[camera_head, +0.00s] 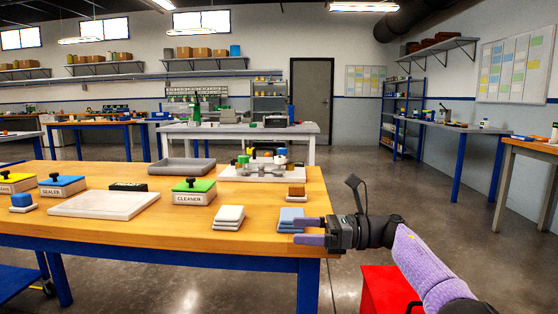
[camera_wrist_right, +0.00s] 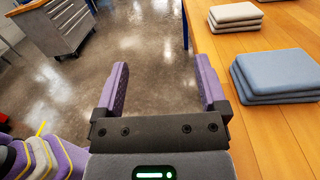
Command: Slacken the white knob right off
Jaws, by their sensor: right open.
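A white fixture plate (camera_head: 232,175) stands at the back right of the wooden table in the head view. It carries small grey, green, yellow, blue and red parts. I cannot tell for certain which part is the white knob; the parts are too small and crowded. My right gripper (camera_head: 297,231) is at the table's front right corner, well short of the fixture, beside a stack of blue cloths (camera_head: 291,214). In the right wrist view the gripper (camera_wrist_right: 162,66) is open with nothing between its fingers, above the floor beside the table edge. My left gripper is not in view.
A red cabinet (camera_head: 385,290) stands below my arm.

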